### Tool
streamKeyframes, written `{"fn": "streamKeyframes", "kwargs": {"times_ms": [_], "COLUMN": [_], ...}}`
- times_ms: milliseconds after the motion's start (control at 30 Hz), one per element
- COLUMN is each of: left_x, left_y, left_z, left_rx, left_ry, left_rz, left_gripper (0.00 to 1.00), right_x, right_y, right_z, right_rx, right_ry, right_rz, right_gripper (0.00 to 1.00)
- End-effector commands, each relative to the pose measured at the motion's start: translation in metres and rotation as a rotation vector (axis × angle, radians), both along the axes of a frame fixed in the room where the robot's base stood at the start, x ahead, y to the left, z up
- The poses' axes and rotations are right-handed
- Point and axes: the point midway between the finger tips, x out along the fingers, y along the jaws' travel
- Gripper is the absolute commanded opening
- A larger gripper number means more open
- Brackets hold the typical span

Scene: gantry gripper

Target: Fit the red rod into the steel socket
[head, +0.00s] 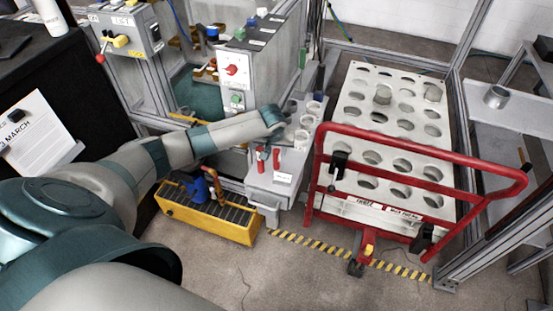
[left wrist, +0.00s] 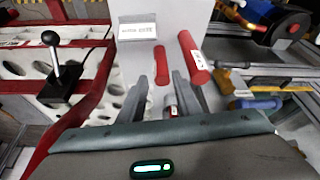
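Two red rods stand on a grey bench (head: 272,183) in the head view, a left one (head: 260,157) and a right one (head: 276,158). My left arm reaches over the bench from the left; its hand (head: 272,118) is just behind the rods. In the left wrist view my left gripper (left wrist: 176,82) has its dark fingers apart. I cannot tell whether the fingers touch a rod. Several pale round cups (head: 303,138) stand on the bench; which is the steel socket is unclear. My right gripper is out of view.
A red-railed cart (head: 420,165) with a perforated white top stands right of the bench. A yellow crate (head: 205,218) is on the floor at left. A control box with a red knob (head: 232,70) rises behind. A metal cylinder (head: 497,96) sits on the right shelf.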

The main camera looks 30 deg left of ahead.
Motion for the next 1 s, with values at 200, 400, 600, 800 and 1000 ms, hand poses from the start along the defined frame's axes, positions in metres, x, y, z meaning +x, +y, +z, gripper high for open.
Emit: {"fn": "streamKeyframes", "kwargs": {"times_ms": [200,400,600,800,1000], "left_x": [0.000,0.001,0.008,0.017,0.021], "left_y": [0.000,0.000,0.005,0.010,0.013], "left_z": [0.000,-0.002,-0.013,-0.031,-0.044], "left_rx": [-0.001,-0.001,0.000,0.000,0.000], "left_ry": [0.000,0.000,0.001,0.001,0.000], "left_rz": [0.000,0.000,0.000,0.000,0.000], "left_gripper": [0.31,0.31,0.31,0.31,0.31], "right_x": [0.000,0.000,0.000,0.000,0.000], "right_y": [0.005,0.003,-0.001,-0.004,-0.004], "right_z": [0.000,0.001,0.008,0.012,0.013], "right_rx": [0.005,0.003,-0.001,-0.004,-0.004], "right_ry": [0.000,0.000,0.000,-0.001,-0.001], "right_rz": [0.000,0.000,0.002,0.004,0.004], "right_gripper": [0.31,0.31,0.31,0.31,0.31]}}
